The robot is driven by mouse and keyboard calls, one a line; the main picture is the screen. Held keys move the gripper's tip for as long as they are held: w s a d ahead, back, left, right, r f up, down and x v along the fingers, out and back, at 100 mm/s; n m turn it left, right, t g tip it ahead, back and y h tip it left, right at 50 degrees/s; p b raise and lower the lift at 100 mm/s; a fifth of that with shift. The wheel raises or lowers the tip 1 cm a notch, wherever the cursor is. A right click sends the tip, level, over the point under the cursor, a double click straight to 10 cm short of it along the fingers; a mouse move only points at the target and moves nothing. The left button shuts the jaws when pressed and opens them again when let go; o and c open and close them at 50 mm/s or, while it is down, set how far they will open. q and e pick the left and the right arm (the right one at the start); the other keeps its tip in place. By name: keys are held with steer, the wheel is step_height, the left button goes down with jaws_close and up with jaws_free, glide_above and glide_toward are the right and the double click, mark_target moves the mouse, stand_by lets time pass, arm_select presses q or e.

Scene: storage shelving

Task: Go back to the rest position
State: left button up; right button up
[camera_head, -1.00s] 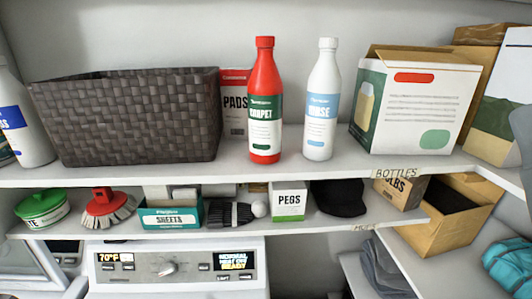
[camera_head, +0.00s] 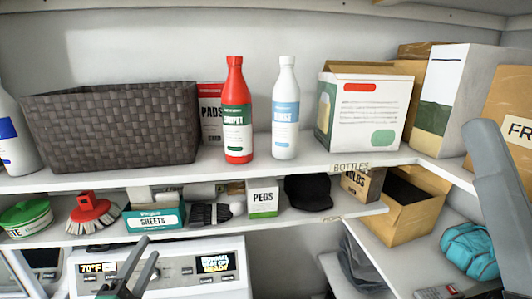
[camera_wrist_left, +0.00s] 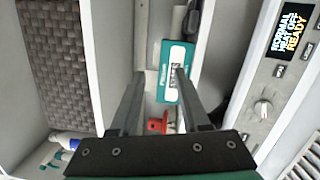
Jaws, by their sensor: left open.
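My left gripper (camera_head: 150,246) shows at the lower left of the head view, in front of the washing machine panel and below the lower shelf. Its two dark fingers point up and are apart, with nothing between them. In the left wrist view the gripper (camera_wrist_left: 160,75) is open and empty, its fingers pointing toward the green sheets box (camera_wrist_left: 174,70). That box also stands on the lower shelf in the head view (camera_head: 154,219). A grey link at the right edge of the head view appears to be part of my right arm; its gripper does not show.
The upper shelf (camera_head: 100,179) holds a woven basket (camera_head: 112,125), a red bottle (camera_head: 235,112), a white bottle (camera_head: 285,110) and an open carton (camera_head: 365,110). The lower shelf holds a scrub brush (camera_head: 90,211) and pegs box (camera_head: 262,199). The washing machine panel (camera_head: 178,268) is below.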

arm_select(q)
steer(key=s+d+r+m+t+h, duration=0.1)
steer(key=s+d+r+m+t, duration=0.15)
steer(key=r, duration=0.55)
steer(key=s+d+r+m+t, duration=0.1)
steer(key=s+d+r+m, duration=0.15)
steer(key=r, duration=0.45)
steer(key=s+d+r+m+t+h, duration=0.1)
steer(key=s+r+m+t, duration=0.4)
steer(key=s+r+m, duration=0.8)
step_height(320, 180, up, 2)
steer(key=d+m, duration=0.1)
steer(key=m, duration=0.2)
steer(key=shift+s+r+h, duration=0.2)
steer(key=shift+s+h, duration=0.05)
steer(key=shift+h, duration=0.05)
